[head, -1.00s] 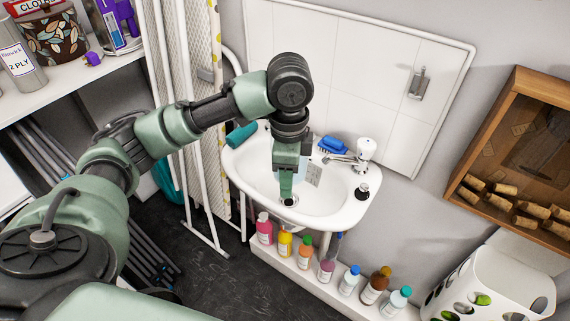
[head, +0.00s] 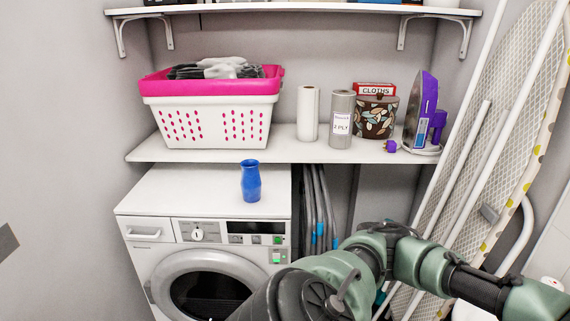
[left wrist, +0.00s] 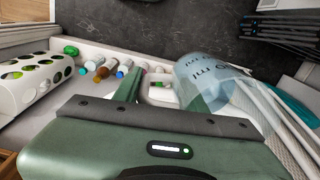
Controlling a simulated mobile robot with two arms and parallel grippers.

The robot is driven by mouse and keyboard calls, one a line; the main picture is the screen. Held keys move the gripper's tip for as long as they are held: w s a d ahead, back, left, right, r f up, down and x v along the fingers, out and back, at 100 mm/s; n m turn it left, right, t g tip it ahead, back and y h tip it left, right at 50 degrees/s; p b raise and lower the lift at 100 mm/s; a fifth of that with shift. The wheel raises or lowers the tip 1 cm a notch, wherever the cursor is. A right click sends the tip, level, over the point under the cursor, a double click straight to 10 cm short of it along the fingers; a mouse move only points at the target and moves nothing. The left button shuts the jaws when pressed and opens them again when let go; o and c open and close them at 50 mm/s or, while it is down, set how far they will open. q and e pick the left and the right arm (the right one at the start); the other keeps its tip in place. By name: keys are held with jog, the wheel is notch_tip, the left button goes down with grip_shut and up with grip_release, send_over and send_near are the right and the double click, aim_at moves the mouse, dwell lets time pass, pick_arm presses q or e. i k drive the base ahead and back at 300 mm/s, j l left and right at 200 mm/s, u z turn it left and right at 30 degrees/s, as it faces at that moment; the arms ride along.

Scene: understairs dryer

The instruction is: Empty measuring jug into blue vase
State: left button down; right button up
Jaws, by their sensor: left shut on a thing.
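The blue vase (head: 250,181) stands upright on top of the white front-loading machine (head: 160,200) in the head view. The measuring jug (left wrist: 207,80) is clear with "ml" markings and shows in the left wrist view. My left gripper (left wrist: 159,92) is shut on the jug, which sticks out to the right of the fingers. The exact grip point and the jug's contents cannot be made out. My right gripper is not in view.
A shelf (head: 200,150) above the machine holds a pink and white basket (head: 210,118), paper rolls, a patterned tin and a purple iron (head: 424,110). An ironing board (head: 520,90) leans at the right. The machine top around the vase is clear. Several bottles show in the left wrist view.

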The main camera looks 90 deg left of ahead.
aim_at(251, 183)
jog(key=u, duration=1.15)
jog(key=i+j+u, duration=0.2)
jog(key=j, duration=0.15)
jog(key=i+j+u, duration=0.2)
jog(key=j, duration=0.15)
jog(key=j+u, duration=0.2)
jog(key=i+j, duration=0.05)
jog(key=j, duration=0.05)
